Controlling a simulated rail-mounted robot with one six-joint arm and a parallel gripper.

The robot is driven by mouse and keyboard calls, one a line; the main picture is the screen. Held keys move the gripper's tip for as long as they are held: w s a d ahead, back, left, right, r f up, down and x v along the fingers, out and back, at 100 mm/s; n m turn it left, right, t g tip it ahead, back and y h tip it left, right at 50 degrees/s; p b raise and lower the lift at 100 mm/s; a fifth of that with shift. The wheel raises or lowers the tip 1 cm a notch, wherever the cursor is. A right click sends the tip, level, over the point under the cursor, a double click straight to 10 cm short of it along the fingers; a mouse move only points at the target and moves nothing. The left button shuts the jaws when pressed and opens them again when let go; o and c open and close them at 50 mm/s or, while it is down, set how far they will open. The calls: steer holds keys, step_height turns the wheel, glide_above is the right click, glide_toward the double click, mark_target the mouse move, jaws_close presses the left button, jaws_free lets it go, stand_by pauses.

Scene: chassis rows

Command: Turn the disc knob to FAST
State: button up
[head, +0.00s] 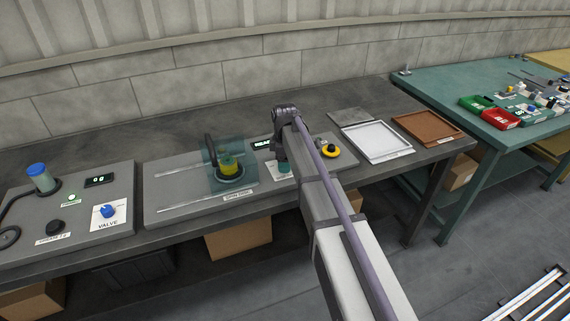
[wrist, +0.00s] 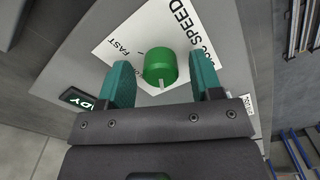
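The disc knob (wrist: 160,67) is a green cylinder on a white label plate (wrist: 133,37) in the wrist view. The plate shows FAST at upper left and part of a word ending in SPEED at upper right. A white pointer mark shows at the knob's lower side, turned away from FAST. My gripper (wrist: 162,73) is open, with one teal finger on each side of the knob and visible gaps to it. In the head view, my gripper (head: 284,166) is over the plate (head: 273,177), and the arm hides the knob.
A partly hidden lit display (wrist: 78,98) sits beside the plate. In the head view, a clear-guarded yellow-green disc unit (head: 231,167) stands left of my gripper, and a yellow-ringed black button (head: 331,151) right. A white tray (head: 377,141) and a brown tray (head: 427,129) lie farther right.

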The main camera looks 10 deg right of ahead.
steer(key=c, duration=0.9)
steer(key=shift+o, duration=0.2)
